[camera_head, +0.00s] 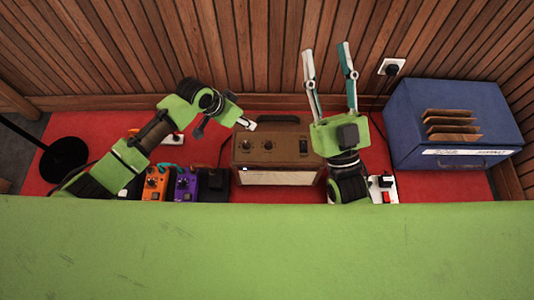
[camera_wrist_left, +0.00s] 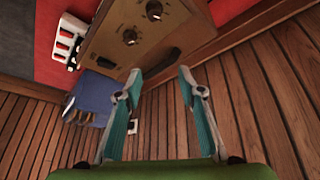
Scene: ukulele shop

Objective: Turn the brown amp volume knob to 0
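The brown amp (camera_head: 250,164) stands on the red surface in the middle of the head view, with dark knobs on its top panel. The left knob (camera_head: 246,145) and the middle knob (camera_head: 268,145) show there; labels are too small to read. In the left wrist view the amp (camera_wrist_left: 100,40) fills the top, with two round knobs visible. My left gripper (camera_wrist_left: 160,78) is open and empty, its fingertips near the amp's edge, apart from the knobs. My right gripper (camera_head: 328,62) is open and empty, raised to the amp's right, fingers pointing to the back wall.
Orange (camera_head: 154,184) and purple (camera_head: 186,184) pedals sit left of the amp. A blue box (camera_head: 435,115) stands at the right. A white power strip (camera_head: 389,188) lies between it and the amp. A slatted wood wall closes the back.

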